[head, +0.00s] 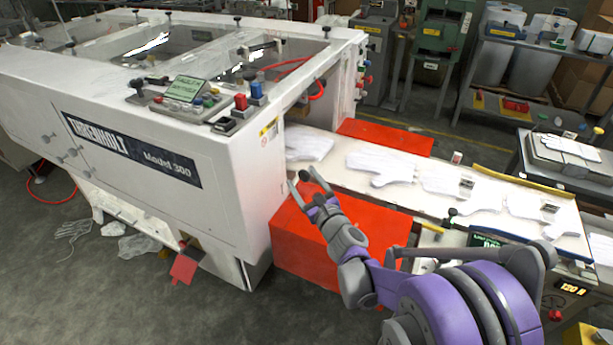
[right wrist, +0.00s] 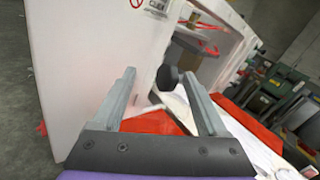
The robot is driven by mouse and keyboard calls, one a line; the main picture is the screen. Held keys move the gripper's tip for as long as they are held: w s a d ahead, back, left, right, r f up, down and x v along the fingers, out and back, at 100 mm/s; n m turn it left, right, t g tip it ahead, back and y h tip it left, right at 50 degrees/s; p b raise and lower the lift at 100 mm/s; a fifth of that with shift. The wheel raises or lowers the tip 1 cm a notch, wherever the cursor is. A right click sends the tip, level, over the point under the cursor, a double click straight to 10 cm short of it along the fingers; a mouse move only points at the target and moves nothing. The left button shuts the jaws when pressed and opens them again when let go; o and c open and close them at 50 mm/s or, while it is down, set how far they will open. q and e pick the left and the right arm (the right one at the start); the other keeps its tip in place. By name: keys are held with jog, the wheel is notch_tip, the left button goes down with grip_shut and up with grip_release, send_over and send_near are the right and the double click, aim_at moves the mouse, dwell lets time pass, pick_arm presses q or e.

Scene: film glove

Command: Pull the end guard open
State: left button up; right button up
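The white glove machine (head: 130,130) fills the left of the head view. Its white end panel (head: 271,165), which I take for the end guard, faces the conveyor and also shows at the left in the right wrist view (right wrist: 90,60). A round black knob (right wrist: 168,77) shows between the fingertips in the right wrist view. I cannot tell whether it touches a finger. My right gripper (head: 303,181) is open close beside the end panel's edge, above a red box (head: 335,240). The fingers (right wrist: 159,74) stand wide apart. My left gripper is out of view.
A conveyor (head: 333,160) with several white gloves runs right from the machine's opening. Another red block (head: 385,135) lies behind it. A control panel (head: 193,98) with buttons sits on the machine top. Open floor (head: 100,285) lies at the lower left.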

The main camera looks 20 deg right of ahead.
jog(key=s+a+p, duration=0.2)
jog(key=s+a, duration=0.3)
dwell(0.7)
jog(key=shift+r, duration=0.15)
jog(key=shift+d, duration=0.1)
jog(key=s, duration=1.1)
jog(key=shift+b, duration=0.4)
